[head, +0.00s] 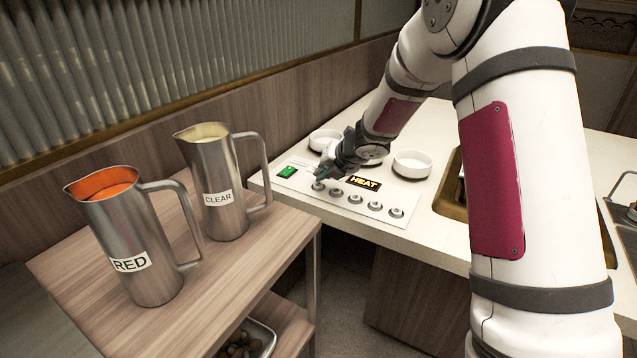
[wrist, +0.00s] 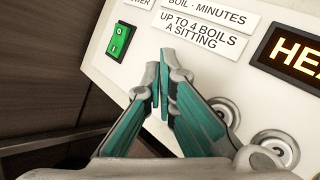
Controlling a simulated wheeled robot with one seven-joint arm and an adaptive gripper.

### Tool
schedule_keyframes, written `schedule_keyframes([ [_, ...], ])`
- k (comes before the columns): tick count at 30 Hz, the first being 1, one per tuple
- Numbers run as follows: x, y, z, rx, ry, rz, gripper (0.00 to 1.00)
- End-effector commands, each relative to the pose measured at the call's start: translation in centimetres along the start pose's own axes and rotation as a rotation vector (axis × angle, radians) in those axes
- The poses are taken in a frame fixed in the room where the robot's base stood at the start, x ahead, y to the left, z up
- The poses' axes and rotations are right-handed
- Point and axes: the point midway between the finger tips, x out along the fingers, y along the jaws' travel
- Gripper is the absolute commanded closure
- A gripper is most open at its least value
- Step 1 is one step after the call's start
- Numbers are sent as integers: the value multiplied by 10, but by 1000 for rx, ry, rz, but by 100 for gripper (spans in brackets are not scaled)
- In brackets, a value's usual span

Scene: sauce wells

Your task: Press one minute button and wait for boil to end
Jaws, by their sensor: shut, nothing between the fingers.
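The control panel (head: 300,183) is set on the white counter with a row of several round metal buttons. The leftmost button (head: 318,186) is right by my gripper (head: 322,174); I take it as the one minute button, but no number is readable. A HEAT display (head: 365,183) is lit orange, and a green switch (head: 287,171) sits at the panel's left. In the wrist view my gripper (wrist: 159,88) is shut and empty, its fingers hiding part of the panel. Two buttons show to their right, one of them here (wrist: 275,146). Whether the fingertips touch a button I cannot tell.
White bowls stand behind the panel, one at its right (head: 412,163). A wooden cart (head: 255,262) at left holds the RED pitcher (head: 137,240) and the CLEAR pitcher (head: 222,185). A panel label (wrist: 208,32) reads "up to 4 boils a sitting".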

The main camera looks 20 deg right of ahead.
Motion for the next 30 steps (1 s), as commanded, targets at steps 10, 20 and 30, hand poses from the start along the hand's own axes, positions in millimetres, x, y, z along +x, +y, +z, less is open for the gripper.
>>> schedule_keyframes([
  [10, -5, 4, 3, 0, 0, 0, 100],
  [20, -23, 17, 16, 0, 1, 0, 100],
  [30, -40, 29, 28, 1, 1, 0, 100],
])
